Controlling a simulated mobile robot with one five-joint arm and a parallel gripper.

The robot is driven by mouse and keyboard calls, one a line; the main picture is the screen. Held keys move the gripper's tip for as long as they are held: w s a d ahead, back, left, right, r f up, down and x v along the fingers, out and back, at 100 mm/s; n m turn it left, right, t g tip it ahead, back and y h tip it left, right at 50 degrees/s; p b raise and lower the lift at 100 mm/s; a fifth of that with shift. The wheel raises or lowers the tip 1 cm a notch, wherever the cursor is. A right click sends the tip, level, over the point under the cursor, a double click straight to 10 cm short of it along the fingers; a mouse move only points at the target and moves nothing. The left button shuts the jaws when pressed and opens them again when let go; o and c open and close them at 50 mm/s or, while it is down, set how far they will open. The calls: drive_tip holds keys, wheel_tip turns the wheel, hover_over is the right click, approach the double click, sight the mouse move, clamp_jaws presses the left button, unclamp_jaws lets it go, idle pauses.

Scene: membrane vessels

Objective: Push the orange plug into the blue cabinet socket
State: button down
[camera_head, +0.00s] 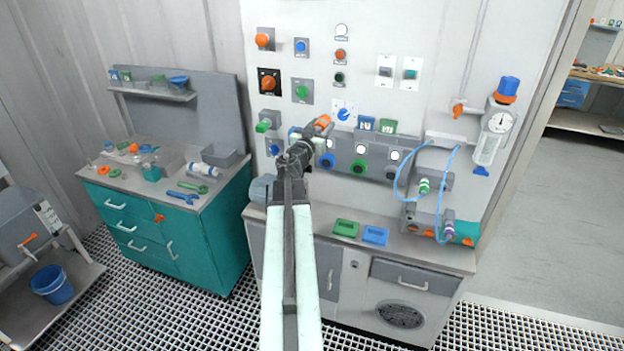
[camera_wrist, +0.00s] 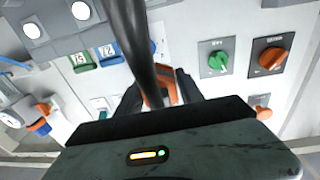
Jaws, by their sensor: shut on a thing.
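The orange plug (camera_head: 323,122) is held at the end of my gripper (camera_head: 308,137), in front of the grey socket strip on the wall cabinet. In the wrist view the dark fingers of my gripper (camera_wrist: 160,88) are shut around the orange plug (camera_wrist: 167,80). A thick black cable crosses in front and hides part of the plug. A blue-ringed socket (camera_head: 327,160) sits on the strip just below and right of the plug, apart from it.
Knobs and switches, such as an orange knob (camera_head: 268,82), cover the panel above. Blue tubing (camera_head: 402,187) and a gauge (camera_head: 499,122) are at the right. A green box (camera_head: 346,228) and a blue box (camera_head: 375,235) lie on the counter below. A teal workbench (camera_head: 205,245) stands left.

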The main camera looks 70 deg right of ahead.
drive_tip(key=t+b, duration=0.2)
drive_tip(key=b, duration=1.7)
approach(326, 163)
drive_tip(key=shift+a+r+n+y, duration=0.2)
drive_tip(key=shift+a+n+y, duration=0.05)
drive_tip(key=shift+n+y, duration=0.15)
drive_tip(key=shift+w+d, duration=0.2)
drive_tip(key=shift+d, duration=2.7)
drive_tip(key=shift+d, duration=0.55)
drive_tip(key=c, duration=0.7)
unclamp_jaws()
drive_tip(key=shift+o, duration=0.2)
drive_tip(key=shift+a, duration=0.1)
